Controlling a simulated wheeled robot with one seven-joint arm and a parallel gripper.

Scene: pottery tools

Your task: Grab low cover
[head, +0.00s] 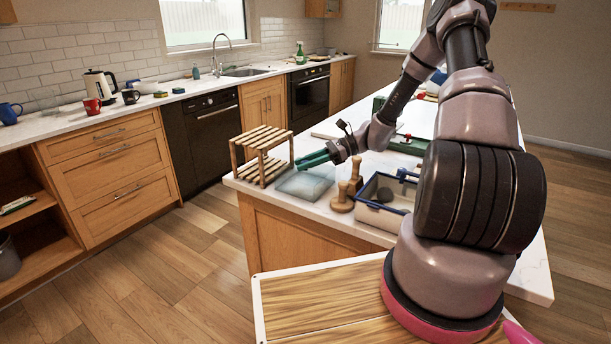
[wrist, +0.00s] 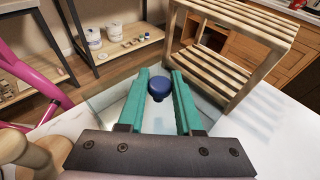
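The low cover (head: 305,185) is a clear, low glass-like box on the near left of the white counter. In the wrist view its pale see-through body (wrist: 108,103) lies below my gripper, and a dark blue knob (wrist: 160,88) shows in the gap between the fingers. My gripper (head: 312,158) has green fingers, which also show in the wrist view (wrist: 162,73). They are apart, one on each side of the knob as seen from the wrist. The knob is hidden in the head view. I cannot tell how far the fingers are above it.
A slatted wooden rack (head: 262,155) stands close to the left of the cover. Wooden tools (head: 342,198) and a white bin with a blue rim (head: 384,208) stand to its right. A green case (head: 408,145) lies farther back. The counter's front edge is close.

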